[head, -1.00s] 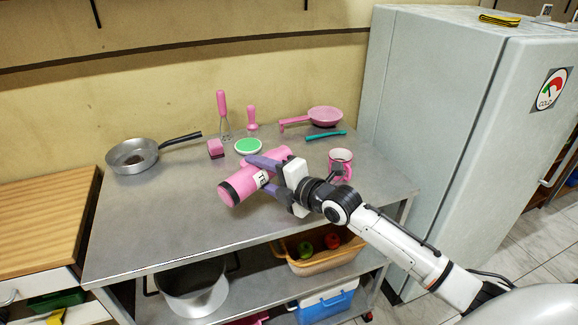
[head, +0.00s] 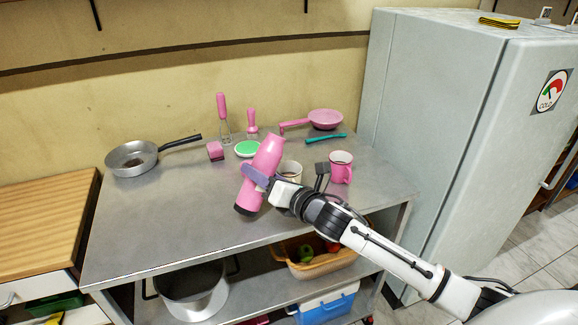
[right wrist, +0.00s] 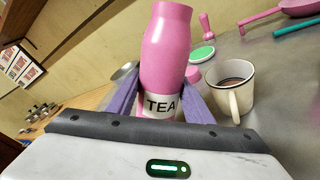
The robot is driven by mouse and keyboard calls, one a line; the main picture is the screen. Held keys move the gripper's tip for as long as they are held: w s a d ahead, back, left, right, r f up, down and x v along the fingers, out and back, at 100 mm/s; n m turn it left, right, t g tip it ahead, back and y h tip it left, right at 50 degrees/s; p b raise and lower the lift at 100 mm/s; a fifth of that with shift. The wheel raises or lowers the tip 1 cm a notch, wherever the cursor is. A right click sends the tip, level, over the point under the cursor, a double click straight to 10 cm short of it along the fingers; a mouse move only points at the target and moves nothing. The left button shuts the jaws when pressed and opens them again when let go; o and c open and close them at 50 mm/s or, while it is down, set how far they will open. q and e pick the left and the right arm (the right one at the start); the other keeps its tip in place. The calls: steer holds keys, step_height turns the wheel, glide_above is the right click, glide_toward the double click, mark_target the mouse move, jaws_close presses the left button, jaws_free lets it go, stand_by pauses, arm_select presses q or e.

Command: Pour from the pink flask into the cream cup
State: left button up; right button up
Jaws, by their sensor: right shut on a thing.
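The pink flask (head: 262,165) has a dark base and a white label reading TEA. My right gripper (head: 256,177) is shut around its lower body, with purple fingers on both sides. The flask is tilted, its narrower top leaning to the upper right in the head view. In the right wrist view the flask (right wrist: 166,50) stands between the fingers (right wrist: 160,104). The cream cup (head: 291,169) stands upright on the table, just right of the flask and partly hidden by my gripper. In the right wrist view the cup (right wrist: 228,96) shows dark contents. My left gripper is out of view.
A pink mug (head: 341,170) stands right of the cream cup. A green-topped round item (head: 247,148), a pink sponge (head: 215,151), a whisk, and pans (head: 131,159) sit farther back. The table's front left (head: 150,230) is clear. A fridge stands at the right.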

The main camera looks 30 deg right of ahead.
mark_target(258, 163)
steer(key=n, duration=0.2)
steer(key=shift+s+a+r+n+t+b, duration=0.1)
steer(key=shift+a+r+n+t+b, duration=0.2)
steer(key=shift+a+r+n, duration=0.1)
steer(key=n+b, duration=0.1)
steer(key=n, duration=0.3)
steer(key=shift+f+t+b, duration=0.2)
steer(key=shift+t+b, duration=0.15)
steer(key=shift+t, duration=0.05)
steer(key=shift+r, duration=0.1)
steer(key=shift+r+p, duration=0.3)
steer(key=shift+p, duration=0.15)
step_height(258, 163, up, 4)
steer(key=p, duration=0.2)
steer(key=shift+r+p, duration=0.25)
steer(key=shift+p, duration=0.15)
steer(key=shift+r, duration=0.35)
